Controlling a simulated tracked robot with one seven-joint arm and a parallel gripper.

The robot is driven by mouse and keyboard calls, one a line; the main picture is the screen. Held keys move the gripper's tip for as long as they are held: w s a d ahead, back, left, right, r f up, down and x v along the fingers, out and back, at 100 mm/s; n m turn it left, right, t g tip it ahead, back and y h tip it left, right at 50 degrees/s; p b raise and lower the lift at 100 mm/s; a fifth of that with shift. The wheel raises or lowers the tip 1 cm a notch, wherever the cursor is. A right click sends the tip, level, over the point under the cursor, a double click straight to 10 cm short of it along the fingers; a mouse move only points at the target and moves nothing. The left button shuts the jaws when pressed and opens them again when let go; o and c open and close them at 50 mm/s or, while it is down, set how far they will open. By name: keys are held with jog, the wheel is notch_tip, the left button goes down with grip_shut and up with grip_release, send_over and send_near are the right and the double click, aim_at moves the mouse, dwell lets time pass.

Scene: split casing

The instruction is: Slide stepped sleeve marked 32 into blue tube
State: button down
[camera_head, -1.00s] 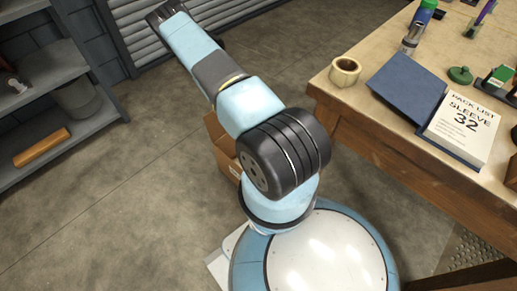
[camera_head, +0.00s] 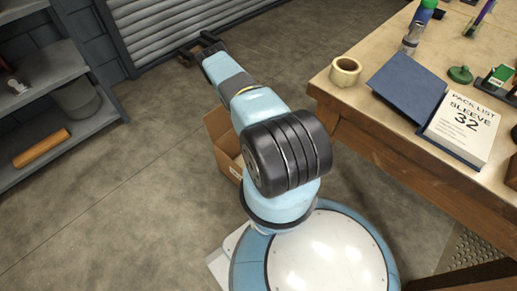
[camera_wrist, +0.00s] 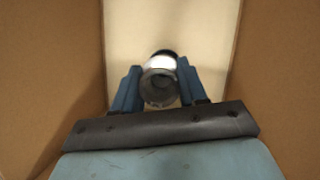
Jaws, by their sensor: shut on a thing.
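My gripper (camera_wrist: 160,88) is shut on a small round sleeve (camera_wrist: 159,86) between its two blue fingers in the wrist view. The sleeve has a grey open ring end toward the camera, with a white band and a dark part beyond it. Faint marks show on its rim, too small to read. In the head view my gripper (camera_head: 203,44) is at the far upper left end of my arm; the sleeve cannot be made out there. I cannot identify a blue tube for certain in either view.
Brown cardboard walls (camera_wrist: 50,70) flank the gripper in the wrist view, with a pale strip between. A cardboard box (camera_head: 226,152) stands on the floor beside my arm. The wooden bench (camera_head: 350,115) holds a tape roll (camera_head: 345,71) and a pack list (camera_head: 464,122) reading "SLEEVE 32". Grey shelves (camera_head: 50,70) stand left.

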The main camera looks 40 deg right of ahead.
jog(key=shift+f, duration=1.9)
jog(key=shift+f, duration=0.75)
jog(key=shift+f, duration=0.35)
jog(key=shift+f, duration=1.5)
jog(key=shift+f, duration=0.35)
jog(key=shift+f, duration=0.15)
dwell(0.3)
jog(key=c, duration=0.5)
grip_release()
jog(key=shift+s, duration=0.1)
